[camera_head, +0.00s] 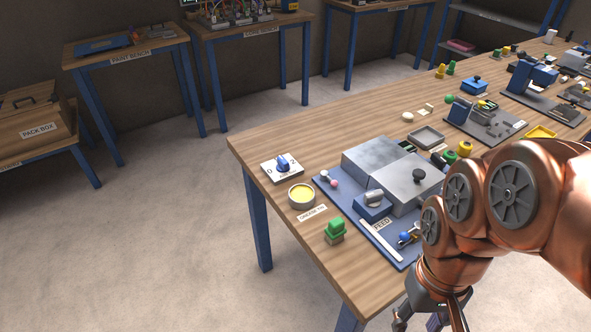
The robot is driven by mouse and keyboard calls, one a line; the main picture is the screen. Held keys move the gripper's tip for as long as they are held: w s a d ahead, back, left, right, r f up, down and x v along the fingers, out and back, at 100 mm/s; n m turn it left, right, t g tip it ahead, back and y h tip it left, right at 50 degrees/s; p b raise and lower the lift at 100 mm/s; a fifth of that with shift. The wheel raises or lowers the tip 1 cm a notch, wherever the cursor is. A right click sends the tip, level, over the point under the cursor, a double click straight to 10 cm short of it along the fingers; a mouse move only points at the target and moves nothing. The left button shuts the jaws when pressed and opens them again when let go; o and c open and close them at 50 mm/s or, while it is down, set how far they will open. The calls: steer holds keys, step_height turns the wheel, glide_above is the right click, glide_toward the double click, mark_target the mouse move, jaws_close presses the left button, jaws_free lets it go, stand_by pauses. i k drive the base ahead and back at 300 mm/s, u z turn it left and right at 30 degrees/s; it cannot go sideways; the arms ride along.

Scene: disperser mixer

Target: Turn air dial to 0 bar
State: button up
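The air dial is a blue knob (283,164) on a white plate (270,176) at the left corner of the long wooden table. The plate carries small dark marks, with a 0 on its left and a 2 on its right. The knob's exact setting is too small to read. My gripper (429,319) is at the bottom edge of the head view, in front of the table's near side and well to the right of the dial. Its fingers are spread apart with nothing seen between them. The fingertips are partly cut off by the picture edge.
A round tin with yellow content (301,195) stands just in front of the dial. A blue-based machine with grey metal blocks (373,157) is to its right, and a green button block (335,230) is nearer. My arm covers the table's right front. Floor is clear at left.

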mark_target(283, 166)
steer(key=u, duration=0.5)
steer(key=k, duration=1.25)
steer(key=u, duration=1.3)
steer(key=i, duration=1.3)
steer(key=z, duration=0.75)
steer(key=i, duration=0.3)
steer(key=z, duration=0.35)
